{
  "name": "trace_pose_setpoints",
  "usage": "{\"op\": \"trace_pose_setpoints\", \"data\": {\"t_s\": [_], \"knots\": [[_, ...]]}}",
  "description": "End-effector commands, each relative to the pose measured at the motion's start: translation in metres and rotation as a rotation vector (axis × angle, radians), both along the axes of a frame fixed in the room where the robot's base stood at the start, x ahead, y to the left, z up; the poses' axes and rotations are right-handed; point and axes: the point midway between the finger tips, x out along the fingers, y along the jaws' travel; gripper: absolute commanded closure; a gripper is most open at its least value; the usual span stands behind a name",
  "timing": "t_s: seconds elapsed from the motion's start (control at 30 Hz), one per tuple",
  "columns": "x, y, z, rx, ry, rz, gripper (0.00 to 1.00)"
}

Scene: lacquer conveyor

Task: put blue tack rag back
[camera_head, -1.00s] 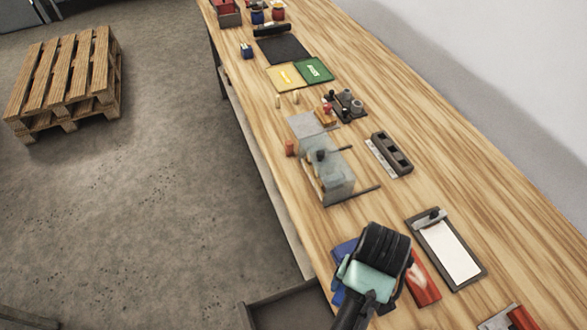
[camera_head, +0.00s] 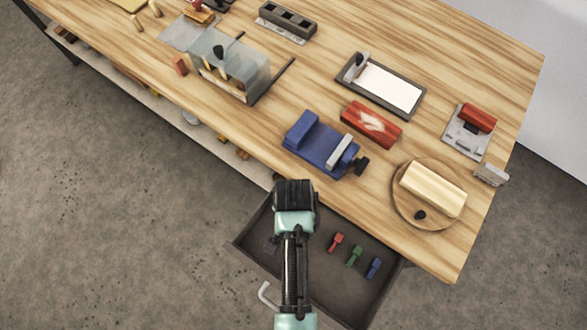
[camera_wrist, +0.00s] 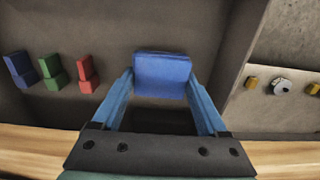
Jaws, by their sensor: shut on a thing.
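The blue tack rag, a small blue block (camera_wrist: 162,75), is between the two fingers of my gripper (camera_wrist: 162,92) in the wrist view. My gripper is shut on it. In the head view my gripper (camera_head: 295,195) is over the back left part of the open grey drawer (camera_head: 345,300), close to the bench's front edge, and it hides the rag. The drawer floor also shows below the rag in the wrist view (camera_wrist: 110,25). I cannot tell whether the rag touches the floor.
Small red (camera_head: 336,242), green (camera_head: 354,255) and blue (camera_head: 374,268) pieces lie at the drawer's right. Above it on the bench (camera_head: 480,50) are a blue vise (camera_head: 318,145), a red block (camera_head: 371,124) and a round board (camera_head: 400,205). A clear box (camera_head: 232,68) stands left.

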Motion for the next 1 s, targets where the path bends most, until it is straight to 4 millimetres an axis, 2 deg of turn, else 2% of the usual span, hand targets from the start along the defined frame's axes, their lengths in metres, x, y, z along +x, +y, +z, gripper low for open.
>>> {"op": "trace_pose_setpoints", "data": {"t_s": [0.1,0.2,0.6,0.63,0.7,0.77,1.0], "knots": [[0.000,0.000,-0.020,0.000,0.001,0.001,0.68],[0.000,0.000,-0.029,-0.001,0.001,0.001,0.68],[0.000,0.000,-0.034,-0.001,0.001,0.001,0.68],[0.000,0.000,-0.034,0.000,0.000,0.001,0.20],[0.000,0.000,-0.033,0.000,0.000,0.001,0.08],[0.000,0.000,-0.033,0.000,0.000,0.001,0.00],[0.000,0.000,-0.032,0.000,0.000,0.001,0.00]]}}
